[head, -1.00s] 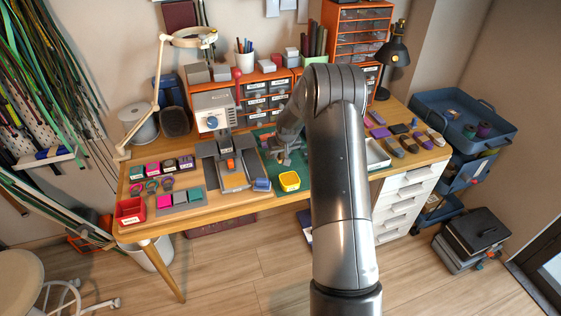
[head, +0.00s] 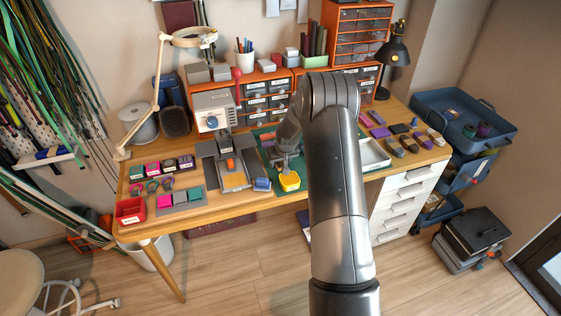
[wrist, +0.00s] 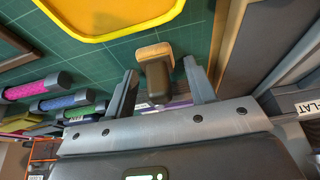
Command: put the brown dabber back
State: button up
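The brown dabber (wrist: 155,73) shows in the wrist view between my two fingers, its dark handle towards my palm and its tan pad away from me. My gripper (wrist: 159,75) appears open, with a narrow gap on each side of the dabber. In the head view my gripper (head: 284,168) points down over the green mat, just behind the yellow tray (head: 289,182); the dabber cannot be made out there. Whether the dabber touches the mat is unclear. The yellow tray also shows at the top of the wrist view (wrist: 160,32).
A grey press (head: 232,167) stands left of the mat, with a blue block (head: 262,184) near it. Orange drawer units (head: 266,100) line the back.

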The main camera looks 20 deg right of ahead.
jog(key=s+a+r, duration=0.4)
jog(key=s+r, duration=0.7)
jog(key=r, duration=0.5)
jog(key=s+a+r, duration=0.4)
jog(key=s+r, duration=0.6)
jog(key=r, duration=0.5)
jog(key=shift+t, duration=0.6)
jog(key=s+a+r, duration=0.1)
jog(key=s, duration=0.7)
jog(key=s+a+r, duration=0.1)
jog(key=s+r, duration=0.1)
jog(key=s, duration=0.6)
jog(key=s+a+r, duration=0.1)
jog(key=s+a, duration=0.1)
jog(key=s, duration=0.6)
jog(key=shift+r, duration=0.2)
